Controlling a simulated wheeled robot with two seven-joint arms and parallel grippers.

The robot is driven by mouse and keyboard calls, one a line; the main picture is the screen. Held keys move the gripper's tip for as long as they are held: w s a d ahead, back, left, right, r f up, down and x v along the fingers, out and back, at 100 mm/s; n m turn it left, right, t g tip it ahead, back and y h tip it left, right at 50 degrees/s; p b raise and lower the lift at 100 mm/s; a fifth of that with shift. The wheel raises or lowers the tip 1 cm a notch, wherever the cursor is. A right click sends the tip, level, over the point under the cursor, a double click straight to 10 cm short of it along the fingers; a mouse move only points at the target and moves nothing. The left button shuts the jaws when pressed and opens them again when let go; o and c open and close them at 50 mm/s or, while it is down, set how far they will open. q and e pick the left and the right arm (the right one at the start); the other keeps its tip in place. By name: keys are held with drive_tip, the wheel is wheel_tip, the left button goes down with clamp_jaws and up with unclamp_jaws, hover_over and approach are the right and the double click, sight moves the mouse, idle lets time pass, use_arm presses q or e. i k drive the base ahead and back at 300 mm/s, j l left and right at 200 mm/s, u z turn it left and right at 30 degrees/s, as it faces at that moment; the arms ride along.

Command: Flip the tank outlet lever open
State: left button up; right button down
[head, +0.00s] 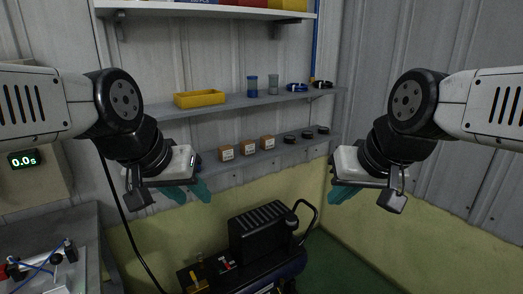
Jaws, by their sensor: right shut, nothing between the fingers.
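A black air compressor (262,232) with a dark blue tank (292,266) stands on the floor at the bottom middle. A yellow lever (194,281), which looks like the tank outlet lever, shows at its left end near the bottom edge. My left gripper (187,192) hangs above and to the left of the compressor, its teal fingers apart with nothing between them. My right gripper (343,192) is above and to the right of the compressor, its teal fingers shut and empty. Neither gripper touches the compressor.
A black handle (308,215) rises at the compressor's right. Wall shelves (240,102) behind hold a yellow tray (200,98), small boxes (248,147) and jars. A bench (85,225) with tubing stands at the left. Green floor (345,270) is clear at the right.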

sight(192, 273)
drive_tip(key=i+l, duration=0.1)
drive_tip(key=l, duration=0.2)
drive_tip(key=i+l, duration=0.1)
drive_tip(key=l, duration=0.15)
drive_tip(key=i+l, duration=0.1)
drive_tip(key=l, duration=0.2)
drive_tip(key=u, duration=1.6)
drive_tip(key=i+l, duration=0.1)
drive_tip(key=i, duration=0.55)
drive_tip(key=j+u, duration=0.1)
